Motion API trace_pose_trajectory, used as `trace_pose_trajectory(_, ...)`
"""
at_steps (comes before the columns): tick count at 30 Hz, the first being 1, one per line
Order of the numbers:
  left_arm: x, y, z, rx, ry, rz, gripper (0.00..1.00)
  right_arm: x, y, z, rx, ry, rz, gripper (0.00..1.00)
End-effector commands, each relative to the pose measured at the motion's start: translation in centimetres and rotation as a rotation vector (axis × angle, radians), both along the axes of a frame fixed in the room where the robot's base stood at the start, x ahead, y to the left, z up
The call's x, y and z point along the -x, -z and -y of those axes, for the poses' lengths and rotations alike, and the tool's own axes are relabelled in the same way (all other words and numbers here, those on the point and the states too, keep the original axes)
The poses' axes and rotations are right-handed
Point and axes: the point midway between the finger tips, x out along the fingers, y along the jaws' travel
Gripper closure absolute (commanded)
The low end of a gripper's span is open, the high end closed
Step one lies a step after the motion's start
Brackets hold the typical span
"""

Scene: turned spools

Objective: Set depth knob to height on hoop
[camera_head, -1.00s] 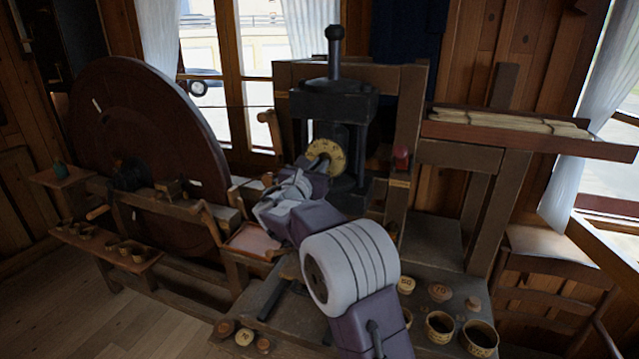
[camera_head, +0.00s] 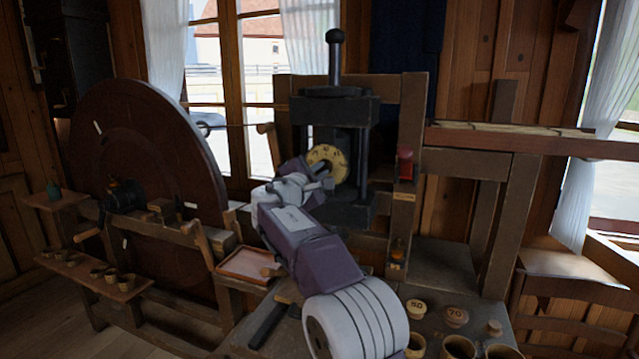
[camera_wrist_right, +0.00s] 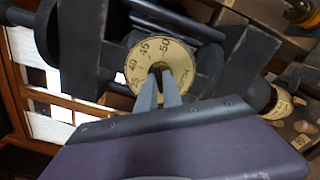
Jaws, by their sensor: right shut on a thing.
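The depth knob (camera_head: 330,163) is a pale yellow dial with dark numbers on the front of the black press (camera_head: 336,110). In the right wrist view, the dial (camera_wrist_right: 178,50) shows 40, 45 and 50 along its edge. My right gripper (camera_head: 322,179) is at the lower front of the dial. Its narrow fingers (camera_wrist_right: 160,88) are close together at the dial's centre, shut on the knob; the gripped part is mostly hidden. I cannot make out a hoop with a readable height. My left gripper is not in view.
A large dark wheel (camera_head: 145,190) stands at left. A pinkish tray (camera_head: 247,264) lies left of my right arm. Round pieces marked 50 (camera_head: 415,307) and 70 (camera_head: 456,316) and several cups are on the bench at lower right. A red piece (camera_head: 404,164) is on the post.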

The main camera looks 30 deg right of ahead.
Motion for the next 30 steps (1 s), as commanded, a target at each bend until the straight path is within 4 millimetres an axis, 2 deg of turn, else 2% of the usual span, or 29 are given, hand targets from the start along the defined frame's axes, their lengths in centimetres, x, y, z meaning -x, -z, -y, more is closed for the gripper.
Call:
trace_pose_trajectory(1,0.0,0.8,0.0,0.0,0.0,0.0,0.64,0.0,0.6,0.0,-0.027,0.001,0.027,1.0)
trace_pose_trajectory(3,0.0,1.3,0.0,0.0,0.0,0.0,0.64,0.0,0.6,0.0,-0.064,0.001,0.07,1.0)
trace_pose_trajectory(12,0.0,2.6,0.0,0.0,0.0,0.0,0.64,-0.1,0.4,0.0,-0.189,0.001,0.215,1.0)
trace_pose_trajectory(30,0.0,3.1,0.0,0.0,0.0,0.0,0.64,0.0,0.3,0.0,-0.26,0.004,0.295,1.0)
